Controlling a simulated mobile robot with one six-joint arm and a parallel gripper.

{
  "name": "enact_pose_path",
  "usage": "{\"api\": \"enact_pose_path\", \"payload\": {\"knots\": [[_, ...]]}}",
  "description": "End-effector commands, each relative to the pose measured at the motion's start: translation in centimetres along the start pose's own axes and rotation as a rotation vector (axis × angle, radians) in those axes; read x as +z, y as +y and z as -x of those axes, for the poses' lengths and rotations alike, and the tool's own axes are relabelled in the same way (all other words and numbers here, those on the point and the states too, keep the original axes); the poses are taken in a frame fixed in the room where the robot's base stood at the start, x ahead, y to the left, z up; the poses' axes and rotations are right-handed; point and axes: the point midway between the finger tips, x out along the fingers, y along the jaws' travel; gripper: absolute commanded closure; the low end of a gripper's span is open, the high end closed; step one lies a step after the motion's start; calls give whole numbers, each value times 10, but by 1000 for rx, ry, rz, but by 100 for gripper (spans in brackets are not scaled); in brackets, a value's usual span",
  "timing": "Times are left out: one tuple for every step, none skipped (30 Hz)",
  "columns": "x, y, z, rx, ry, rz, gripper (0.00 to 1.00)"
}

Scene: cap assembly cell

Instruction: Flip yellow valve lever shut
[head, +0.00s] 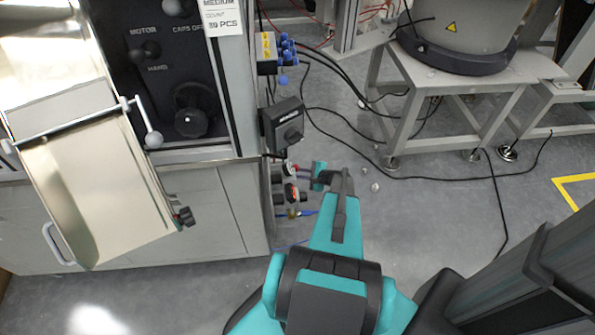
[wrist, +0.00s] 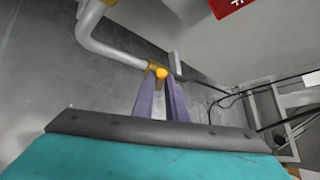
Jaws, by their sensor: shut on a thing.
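The yellow valve lever (wrist: 161,73) shows in the wrist view as a small orange-yellow end between the tips of my gripper's two purple fingers. My gripper (wrist: 159,82) is shut on it, and the fingers hide most of its length. A bent grey pipe (wrist: 105,48) with yellow fittings runs beside the fingertips on the left. In the head view my gripper (head: 306,174) reaches the cluster of fittings on the cabinet's right side. The lever cannot be made out there.
The grey cabinet (head: 205,205) stands left of my gripper, with a black box (head: 282,124) on its side above the fittings. A blue hose (head: 308,212) leaves a fitting below. A metal stand (head: 400,125) is at the back right. Cables cross the open floor.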

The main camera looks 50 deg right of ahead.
Motion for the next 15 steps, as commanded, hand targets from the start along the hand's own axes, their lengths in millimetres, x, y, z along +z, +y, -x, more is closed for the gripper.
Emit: {"api": "enact_pose_path", "payload": {"knots": [[2,-7,2,20,7,-17,100],[2,-8,2,33,11,-30,100],[2,-9,1,49,16,-47,100],[2,-10,1,62,19,-58,100],[2,-11,1,73,23,-71,100],[2,-12,1,91,28,-88,100],[2,-13,0,103,31,-101,100],[2,-14,0,116,35,-113,100],[2,-15,0,132,39,-130,100],[2,-16,0,145,43,-142,100],[2,-17,-1,157,46,-155,100],[2,-18,-1,174,51,-172,100],[2,-19,-2,187,54,-184,100],[2,-20,-2,199,57,-196,100],[2,-21,-3,216,62,-212,100]]}}
